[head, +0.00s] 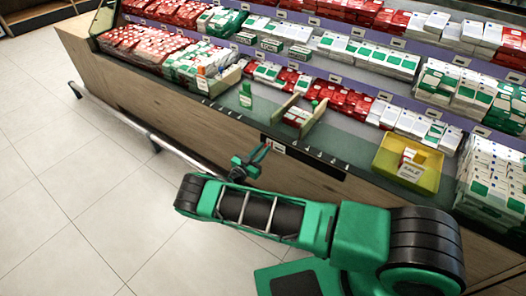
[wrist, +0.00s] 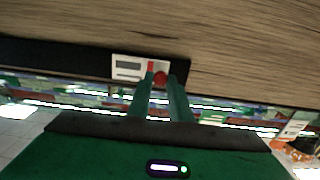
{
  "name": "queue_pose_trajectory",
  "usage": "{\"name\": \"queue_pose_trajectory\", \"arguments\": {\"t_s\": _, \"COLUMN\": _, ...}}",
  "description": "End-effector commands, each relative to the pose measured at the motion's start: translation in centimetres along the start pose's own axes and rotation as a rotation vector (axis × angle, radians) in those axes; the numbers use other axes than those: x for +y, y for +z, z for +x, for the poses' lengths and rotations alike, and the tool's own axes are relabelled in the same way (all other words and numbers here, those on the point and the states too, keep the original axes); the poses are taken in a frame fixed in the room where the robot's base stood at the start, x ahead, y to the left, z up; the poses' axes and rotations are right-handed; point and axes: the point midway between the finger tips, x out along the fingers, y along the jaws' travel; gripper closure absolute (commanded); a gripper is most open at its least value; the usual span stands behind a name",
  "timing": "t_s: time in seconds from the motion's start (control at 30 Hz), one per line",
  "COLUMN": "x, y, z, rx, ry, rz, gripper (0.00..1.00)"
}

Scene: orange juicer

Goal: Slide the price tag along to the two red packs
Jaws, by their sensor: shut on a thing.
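The price tag (head: 278,149) is a small white label on a dark rail (head: 318,165) along the front edge of the shelf. It sits near the rail's left end in the head view. In the wrist view the tag (wrist: 127,67) shows a grey panel, a red stripe and a round red knob (wrist: 160,78). My gripper (head: 266,147) is at the tag, and its fingers (wrist: 161,82) are shut on the knob. Red-and-white packs (head: 297,116) stand between wooden dividers just behind the tag; their exact number is unclear.
A yellow bin (head: 422,175) with a sale card stands to the right. Rows of red, white and green packs fill the back. The tiled floor (head: 85,180) at left is clear.

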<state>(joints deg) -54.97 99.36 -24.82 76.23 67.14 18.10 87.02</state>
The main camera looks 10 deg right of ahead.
Motion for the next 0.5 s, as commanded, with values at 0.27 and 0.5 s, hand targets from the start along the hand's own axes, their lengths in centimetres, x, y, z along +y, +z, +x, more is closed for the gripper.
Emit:
{"name": "queue_pose_trajectory", "arguments": {"t_s": 0.27, "x": 0.04, "y": 0.15, "z": -0.09, "rx": -0.004, "ry": -0.001, "rz": 0.000, "gripper": 0.64}}
{"name": "queue_pose_trajectory", "arguments": {"t_s": 0.5, "x": 0.06, "y": 0.11, "z": -0.78, "rx": -0.003, "ry": 0.000, "rz": 0.000, "gripper": 0.64}}
